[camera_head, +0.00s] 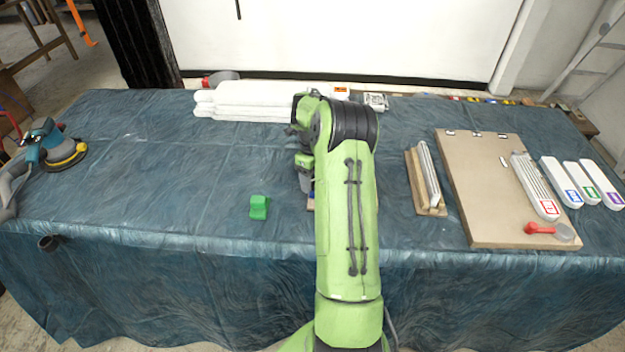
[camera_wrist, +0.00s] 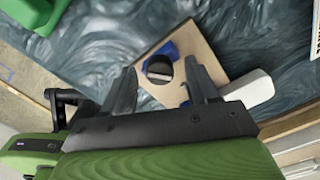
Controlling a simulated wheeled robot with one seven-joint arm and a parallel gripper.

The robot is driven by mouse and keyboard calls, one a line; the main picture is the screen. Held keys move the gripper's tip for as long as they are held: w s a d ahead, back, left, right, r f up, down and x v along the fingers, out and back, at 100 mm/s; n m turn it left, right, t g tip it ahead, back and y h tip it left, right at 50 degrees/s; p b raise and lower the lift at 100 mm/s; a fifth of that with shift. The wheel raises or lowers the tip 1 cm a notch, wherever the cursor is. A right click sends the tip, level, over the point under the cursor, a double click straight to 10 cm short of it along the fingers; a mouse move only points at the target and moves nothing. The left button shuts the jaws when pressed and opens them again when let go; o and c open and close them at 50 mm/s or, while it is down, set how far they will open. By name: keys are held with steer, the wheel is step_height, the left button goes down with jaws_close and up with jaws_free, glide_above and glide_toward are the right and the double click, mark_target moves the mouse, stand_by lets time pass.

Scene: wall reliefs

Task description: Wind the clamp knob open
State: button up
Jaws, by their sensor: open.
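In the wrist view, a round dark knob (camera_wrist: 158,67) with a pale bar across it sits on a light wooden board (camera_wrist: 203,62). A blue part (camera_wrist: 168,48) shows behind and beside the knob; I take it for the clamp body. My gripper (camera_wrist: 160,71) is open, with one finger on each side of the knob. I cannot tell whether either finger touches it. In the head view, my arm hides the knob and most of its board; only a sliver of the board (camera_head: 311,206) shows beside the arm.
A green block (camera_head: 259,207) stands left of my arm. A wooden piece with a pale strip (camera_head: 428,178) and a large board (camera_head: 480,195) lie to the right. White rolls (camera_head: 250,100) lie at the back, a sander (camera_head: 45,148) at far left. The left-middle cloth is clear.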

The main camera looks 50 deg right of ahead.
steer(key=c, duration=1)
steer(key=shift+c, duration=0.2)
